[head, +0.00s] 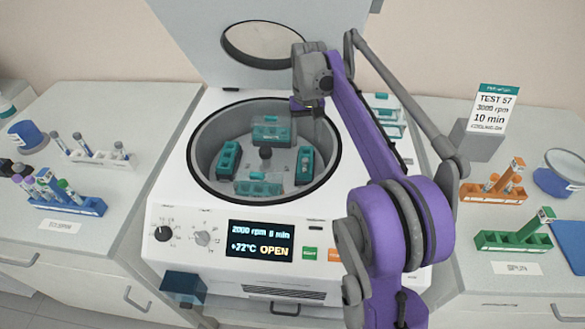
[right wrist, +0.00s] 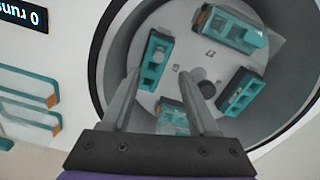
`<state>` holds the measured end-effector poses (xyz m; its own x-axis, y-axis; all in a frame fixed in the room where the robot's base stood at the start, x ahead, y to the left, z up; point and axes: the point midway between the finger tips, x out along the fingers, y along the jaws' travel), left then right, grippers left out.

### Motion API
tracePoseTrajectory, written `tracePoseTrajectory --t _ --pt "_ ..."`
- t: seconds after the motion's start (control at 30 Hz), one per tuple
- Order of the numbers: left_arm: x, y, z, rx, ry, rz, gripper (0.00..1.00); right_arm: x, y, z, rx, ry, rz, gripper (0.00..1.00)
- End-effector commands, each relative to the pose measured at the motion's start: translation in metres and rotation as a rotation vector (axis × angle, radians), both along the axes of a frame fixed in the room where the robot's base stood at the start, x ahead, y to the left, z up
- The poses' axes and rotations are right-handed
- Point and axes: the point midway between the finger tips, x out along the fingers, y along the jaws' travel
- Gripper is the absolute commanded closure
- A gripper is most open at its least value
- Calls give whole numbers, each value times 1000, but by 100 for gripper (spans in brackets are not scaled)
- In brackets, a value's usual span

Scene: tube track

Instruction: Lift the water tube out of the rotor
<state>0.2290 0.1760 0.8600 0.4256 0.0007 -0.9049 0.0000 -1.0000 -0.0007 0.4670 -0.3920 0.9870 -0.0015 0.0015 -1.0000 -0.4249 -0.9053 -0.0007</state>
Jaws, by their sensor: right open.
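The rotor (head: 265,153) sits in the open centrifuge bowl and carries several teal buckets. The right-hand bucket (head: 304,165) has a small pale piece in it, possibly the water tube; the tube itself is too small to tell. In the right wrist view the same bucket (right wrist: 150,72) lies just beyond my fingers, near the left one, with the pale piece (right wrist: 157,56) in it. My right gripper (head: 309,106) is over the right part of the bowl, its two fingers (right wrist: 160,82) apart with nothing between them. My left gripper is not in view.
The lid (head: 205,40) stands raised behind the bowl, and the bowl rim (head: 195,178) surrounds the rotor. The display reads OPEN. Tube racks stand on the left counter (head: 125,105); an orange rack (head: 480,194) and a green rack (head: 510,241) stand at right.

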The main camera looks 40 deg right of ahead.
Motion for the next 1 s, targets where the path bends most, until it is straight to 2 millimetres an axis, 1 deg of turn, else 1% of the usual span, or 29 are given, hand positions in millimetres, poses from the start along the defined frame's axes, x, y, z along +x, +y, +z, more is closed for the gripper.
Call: tracePoseTrajectory --t 0.03,0.1,0.2,0.43,0.6,0.7,0.8,1.0 --pt "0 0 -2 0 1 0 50 0 0 -9 0 0 0 40" --pt "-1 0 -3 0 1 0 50 0 0 -21 0 0 1 40" --pt "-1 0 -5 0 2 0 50 0 0 -36 0 0 1 40" --pt "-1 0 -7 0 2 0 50 0 0 -54 0 -1 1 40" --pt "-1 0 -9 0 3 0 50 1 -2 -80 0 -1 1 40" --pt "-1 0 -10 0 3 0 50 1 -1 -92 0 -1 1 40" --pt "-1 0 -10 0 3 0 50 1 -1 -97 0 -1 1 40" --pt "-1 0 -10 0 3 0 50 1 -1 -98 0 -1 1 40"
